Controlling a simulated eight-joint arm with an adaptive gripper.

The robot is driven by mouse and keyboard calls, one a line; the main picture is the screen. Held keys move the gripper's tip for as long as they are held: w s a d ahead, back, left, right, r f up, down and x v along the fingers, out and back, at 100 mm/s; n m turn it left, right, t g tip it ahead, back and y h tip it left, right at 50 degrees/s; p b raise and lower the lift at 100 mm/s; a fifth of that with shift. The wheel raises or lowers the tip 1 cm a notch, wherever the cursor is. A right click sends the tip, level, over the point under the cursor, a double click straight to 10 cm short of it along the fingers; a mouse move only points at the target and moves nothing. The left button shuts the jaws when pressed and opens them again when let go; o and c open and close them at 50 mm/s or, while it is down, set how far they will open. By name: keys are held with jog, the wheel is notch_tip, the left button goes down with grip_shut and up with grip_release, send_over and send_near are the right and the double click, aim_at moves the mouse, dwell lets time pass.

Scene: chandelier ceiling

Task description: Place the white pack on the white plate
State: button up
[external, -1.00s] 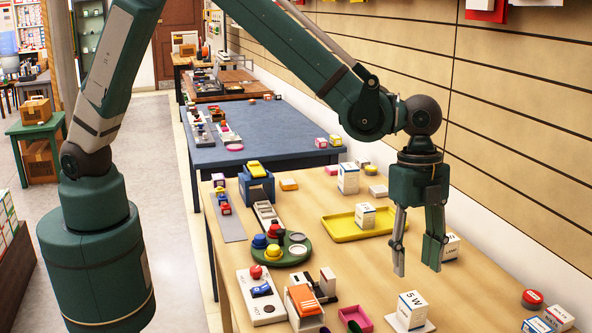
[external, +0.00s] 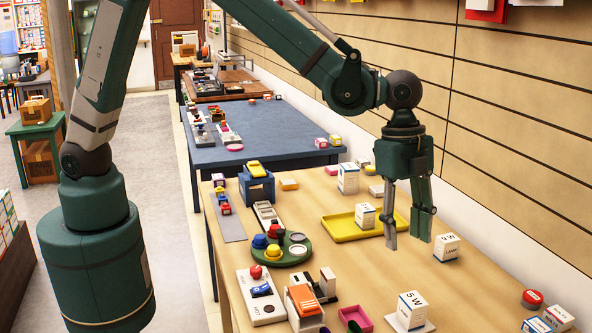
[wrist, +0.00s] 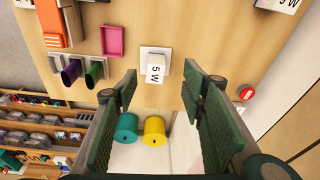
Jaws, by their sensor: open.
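A white pack marked 5 W (external: 412,309) stands on a small white plate (external: 399,324) at the front of the wooden table. The wrist view also shows this pack (wrist: 157,68) and plate (wrist: 147,51), ahead of my fingers. Another white pack (external: 446,247) stands on bare wood to the right of my gripper. A third white pack (external: 364,216) stands on a yellow tray (external: 340,226). My gripper (external: 408,242) points down, open and empty, above the table between the tray and the right-hand pack. The frames do not tell which pack the task means.
A taller white box (external: 348,178) stands behind the tray. A green round tray (external: 291,257) with coloured knobs, an orange item (external: 305,299) and a pink tray (external: 355,318) are at left. A red-topped round tin (external: 532,298) is at right. A slatted wall borders the right side.

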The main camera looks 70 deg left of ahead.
jog(key=s+a+r+n+t, duration=0.1)
jog(key=s+a+r+n, duration=0.3)
jog(key=a, duration=0.5)
jog(key=s+a+r+n+t, duration=0.1)
jog(key=s+a+r, duration=0.2)
jog(key=a+r, duration=0.45)
jog(key=s+a+r+n+t, duration=0.1)
jog(key=s+a+r+n, duration=0.25)
jog(key=a, duration=0.65)
jog(key=s+a+n+t+y, duration=0.2)
jog(key=s+a+n, duration=0.6)
jog(key=s+a, duration=0.9)
jog(key=shift+a+t, duration=0.25)
jog(key=shift+t, duration=0.55)
